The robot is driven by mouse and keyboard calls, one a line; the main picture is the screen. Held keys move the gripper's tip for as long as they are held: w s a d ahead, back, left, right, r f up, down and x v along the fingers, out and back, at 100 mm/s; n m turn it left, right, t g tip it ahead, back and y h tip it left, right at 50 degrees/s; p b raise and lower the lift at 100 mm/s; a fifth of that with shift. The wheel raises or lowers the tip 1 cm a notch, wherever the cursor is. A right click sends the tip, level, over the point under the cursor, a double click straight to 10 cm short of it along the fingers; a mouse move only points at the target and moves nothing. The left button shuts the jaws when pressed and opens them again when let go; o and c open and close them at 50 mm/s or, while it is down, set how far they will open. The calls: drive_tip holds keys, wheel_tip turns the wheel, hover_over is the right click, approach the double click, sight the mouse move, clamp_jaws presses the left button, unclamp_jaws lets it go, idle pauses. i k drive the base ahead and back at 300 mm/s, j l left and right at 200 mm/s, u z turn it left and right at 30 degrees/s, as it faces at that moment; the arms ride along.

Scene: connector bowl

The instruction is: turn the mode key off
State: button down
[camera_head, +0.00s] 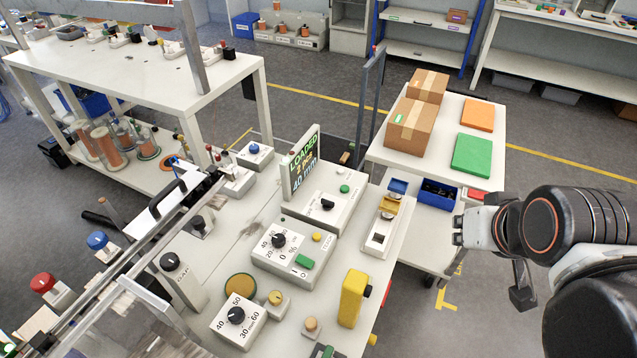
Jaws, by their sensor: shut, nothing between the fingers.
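I cannot tell for certain which control is the mode key. A small black switch (327,204) sits on the sloped white console (318,217), under a display (301,166) reading "LOADED 2 Pcs 40 mm". Its exact position is too small to read. A green button (345,188) is beside it. My gripper (457,231) is at the right, shut and empty, pointing left. It is apart from the console, with the balance-like device (389,217) between them in the picture.
Black dials (279,241) and (236,315) and a yellow post (352,298) stand nearer on the bench. A blue bin (437,194) sits close to my gripper. Cardboard boxes (410,127) and a green board (473,154) lie on the side table. A thin dark post (370,108) rises behind the console.

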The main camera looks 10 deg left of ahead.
sight(328, 205)
drive_tip(key=i+l+u, duration=0.1)
drive_tip(key=u, duration=0.3)
drive_tip(key=i+l+u, duration=0.1)
drive_tip(key=l+u, duration=0.4)
drive_tip(key=u, duration=0.25)
drive_tip(key=i, duration=0.05)
